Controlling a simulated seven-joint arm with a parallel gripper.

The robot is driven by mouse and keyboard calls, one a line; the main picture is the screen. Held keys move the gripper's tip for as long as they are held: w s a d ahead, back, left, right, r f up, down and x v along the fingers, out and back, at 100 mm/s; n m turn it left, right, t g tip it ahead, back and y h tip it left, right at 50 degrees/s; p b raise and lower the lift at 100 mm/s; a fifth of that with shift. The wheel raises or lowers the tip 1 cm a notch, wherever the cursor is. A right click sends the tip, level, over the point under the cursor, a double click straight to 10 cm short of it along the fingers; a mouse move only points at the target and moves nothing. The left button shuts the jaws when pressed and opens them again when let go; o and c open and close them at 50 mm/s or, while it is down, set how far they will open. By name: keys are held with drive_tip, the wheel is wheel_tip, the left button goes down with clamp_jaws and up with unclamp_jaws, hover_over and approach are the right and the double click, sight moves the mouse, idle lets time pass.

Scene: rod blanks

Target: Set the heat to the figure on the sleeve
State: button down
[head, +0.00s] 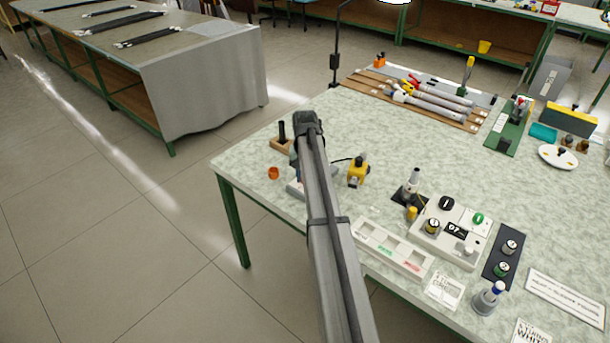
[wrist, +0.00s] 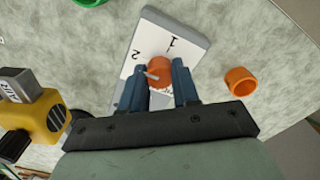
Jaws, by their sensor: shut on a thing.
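In the wrist view, my gripper (wrist: 160,85) has its two dark blue fingers on either side of a round orange-red knob-like part (wrist: 159,68), shut on it. A short pale bar shows on the part's near left side. It sits over a white plate (wrist: 150,40) marked 1 and 2; other marks are hidden by the fingers. An orange ring (wrist: 240,81), possibly a sleeve, lies apart to the right; no figure on it is legible. The orange ring also shows in the head view (head: 273,173). There, my arm hides most of the gripper and plate.
A yellow tool (wrist: 42,120) stands close left of my gripper; it also shows in the head view (head: 357,171). A green ring (wrist: 92,2) is at the wrist view's top edge. A sectioned tray (head: 392,248) and a control box (head: 450,232) stand right of my arm.

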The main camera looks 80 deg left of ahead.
drive_tip(key=c, duration=0.8)
unclamp_jaws()
drive_tip(key=shift+r, duration=0.1)
wheel_tip(320, 180, up, 14)
drive_tip(key=shift+f, duration=0.15)
